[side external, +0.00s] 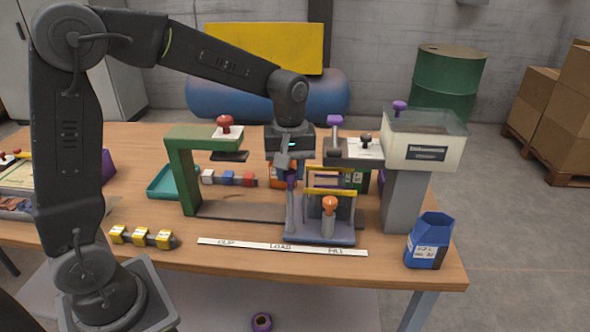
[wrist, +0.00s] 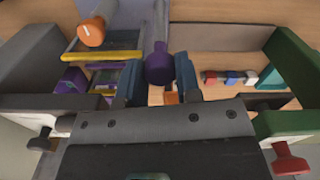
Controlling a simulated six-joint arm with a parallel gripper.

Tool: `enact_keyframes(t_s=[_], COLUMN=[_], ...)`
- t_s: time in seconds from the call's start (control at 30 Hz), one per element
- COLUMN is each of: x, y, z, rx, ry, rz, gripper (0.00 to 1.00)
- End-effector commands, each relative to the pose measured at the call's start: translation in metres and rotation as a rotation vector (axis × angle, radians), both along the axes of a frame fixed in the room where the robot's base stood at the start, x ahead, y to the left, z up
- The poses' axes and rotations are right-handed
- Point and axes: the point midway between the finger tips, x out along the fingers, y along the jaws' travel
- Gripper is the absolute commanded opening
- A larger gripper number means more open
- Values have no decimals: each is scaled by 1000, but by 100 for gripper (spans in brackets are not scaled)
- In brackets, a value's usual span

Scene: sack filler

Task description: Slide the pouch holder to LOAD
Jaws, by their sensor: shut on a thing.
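The pouch holder (side external: 305,239) is a grey-blue carriage with yellow bars and an orange knob (side external: 330,204). It sits on a dark rail (side external: 245,213) behind a white label strip (side external: 210,241). Its base stands behind the stretch from the LOAD word to the right-hand word, nearer the latter. My gripper (side external: 290,172) points down at the holder's left side, shut on its purple handle (side external: 291,182). In the wrist view the purple handle (wrist: 158,66) is between my two blue-grey fingers, and the yellow bars (wrist: 105,56) are to their left.
A green press frame (side external: 185,180) with a red knob stands left of the holder. A grey filler column (side external: 398,200) stands right. A blue pouch (side external: 428,242) is at the front right. Yellow-marked blocks (side external: 142,237) lie front left. The rail between holder and green frame looks clear.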

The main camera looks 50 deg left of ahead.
Motion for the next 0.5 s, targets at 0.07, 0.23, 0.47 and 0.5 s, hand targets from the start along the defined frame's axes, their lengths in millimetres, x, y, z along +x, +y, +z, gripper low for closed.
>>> enact_keyframes(t_s=[0.07,0.23,0.47,0.5], x=[-13,-47,-73,-74], y=[15,49,74,75], z=[1,1,1,1], rx=[0,1,1,1], ry=[-1,-2,-3,-3], rz=[8,10,4,3], gripper=[0,0,0,0])
